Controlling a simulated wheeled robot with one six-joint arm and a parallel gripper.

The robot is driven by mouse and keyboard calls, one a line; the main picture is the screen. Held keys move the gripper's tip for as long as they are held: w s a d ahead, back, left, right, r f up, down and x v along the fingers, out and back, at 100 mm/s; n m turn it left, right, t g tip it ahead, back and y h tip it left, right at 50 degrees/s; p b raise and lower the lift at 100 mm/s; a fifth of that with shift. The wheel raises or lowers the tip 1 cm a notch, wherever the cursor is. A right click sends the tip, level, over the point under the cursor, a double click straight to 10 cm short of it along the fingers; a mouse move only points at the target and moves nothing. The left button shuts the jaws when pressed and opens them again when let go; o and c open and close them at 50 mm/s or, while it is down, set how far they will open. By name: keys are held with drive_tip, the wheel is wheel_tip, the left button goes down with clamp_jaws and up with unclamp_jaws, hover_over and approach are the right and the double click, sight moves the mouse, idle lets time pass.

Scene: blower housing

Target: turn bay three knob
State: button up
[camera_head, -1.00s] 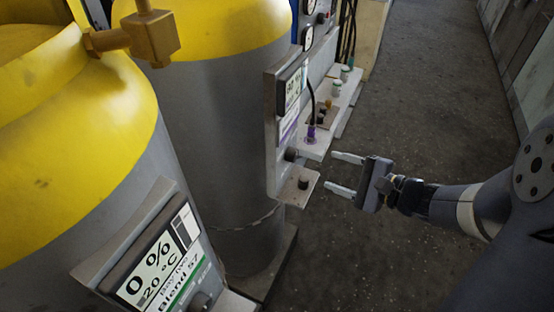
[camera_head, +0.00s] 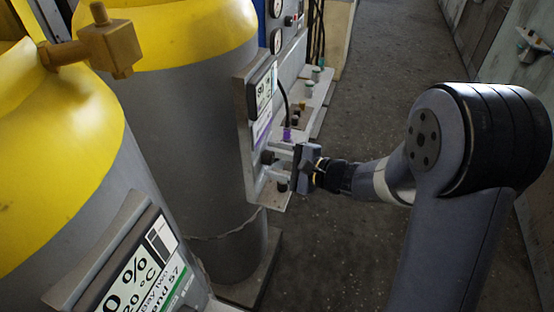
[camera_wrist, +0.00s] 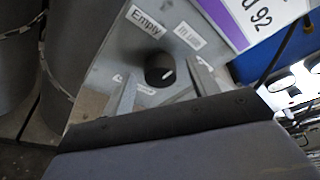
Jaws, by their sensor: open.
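A round black knob (camera_wrist: 160,68) with a white pointer mark is on a grey panel in the wrist view, below labels reading "Empty" and one partly readable. It also shows small and dark in the head view (camera_head: 267,157), on the panel of the farther tank. That panel's sign (camera_head: 262,105) has a purple band; its bay name is not readable. My gripper (camera_head: 272,160) is at this panel, its fingers pointing at it. In the wrist view, the open fingers (camera_wrist: 162,75) stand on either side of the knob; whether they touch it I cannot tell.
A nearer yellow-topped tank (camera_head: 65,180) carries a "Bay two" sign (camera_head: 145,275). A ledge with bottles (camera_head: 312,85) lies beyond. The floor (camera_head: 345,235) to the right is clear.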

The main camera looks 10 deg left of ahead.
drive_tip(key=c, duration=1)
drive_tip(key=shift+m+p, duration=0.3)
drive_tip(key=shift+p, duration=0.05)
drive_tip(key=shift+r+m+g+h+p, duration=0.2)
drive_tip(key=shift+m+g+h+p, duration=0.15)
drive_tip(key=shift+m+p, duration=0.2)
drive_tip(key=m+g+p, duration=0.1)
drive_tip(key=p, duration=0.1)
drive_tip(key=m+p, duration=0.1)
drive_tip(key=m, duration=0.1)
drive_tip(key=shift+w+r+g+p, duration=0.1)
drive_tip(key=shift+w+g+p, duration=0.15)
drive_tip(key=shift+g+p, duration=0.1)
drive_tip(key=m+g+p, duration=0.1)
drive_tip(key=m+p, duration=0.2)
drive_tip(key=shift+w+d, duration=0.1)
drive_tip(key=shift+w, duration=0.05)
drive_tip(key=shift+f+m+g+p, duration=0.2)
drive_tip(key=shift+m+g+p, duration=0.35)
drive_tip(key=shift+g+p, duration=0.1)
